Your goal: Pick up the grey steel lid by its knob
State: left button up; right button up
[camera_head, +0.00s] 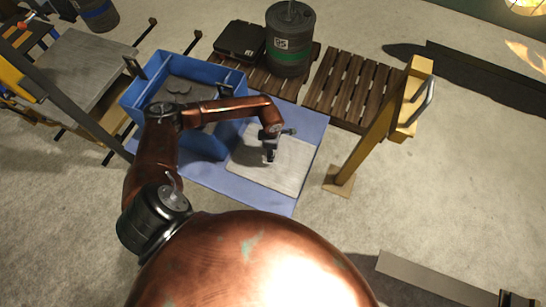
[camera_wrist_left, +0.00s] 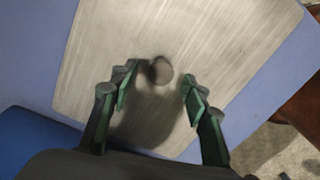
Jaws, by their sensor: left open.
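The grey steel lid (camera_head: 285,170) lies flat on the blue surface, to the right of the blue bin. In the left wrist view the lid (camera_wrist_left: 215,35) fills the upper middle, and its round knob (camera_wrist_left: 161,71) shows near the middle, between and slightly beyond the fingertips. My left gripper (camera_head: 270,155) is over the lid, pointing down. In the head view the knob is hidden behind the gripper. My right gripper is not in view.
A blue bin (camera_head: 135,97) with dark round pieces inside stands directly left of the lid. A yellow post (camera_head: 375,135) stands to the right. Behind are wooden pallets (camera_head: 350,90), a dark drum (camera_head: 290,45) and a black case (camera_head: 240,40).

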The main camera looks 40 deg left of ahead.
pick_arm(q)
notch_tip(320, 180, down, 4)
jog(key=shift+r+b, duration=0.25)
jog(key=shift+b, duration=0.15)
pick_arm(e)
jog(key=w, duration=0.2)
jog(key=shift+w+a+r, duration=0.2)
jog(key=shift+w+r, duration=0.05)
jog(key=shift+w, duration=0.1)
pick_arm(q)
jog(key=shift+c, duration=0.5)
grip_shut()
jog(key=shift+d+r, duration=0.1)
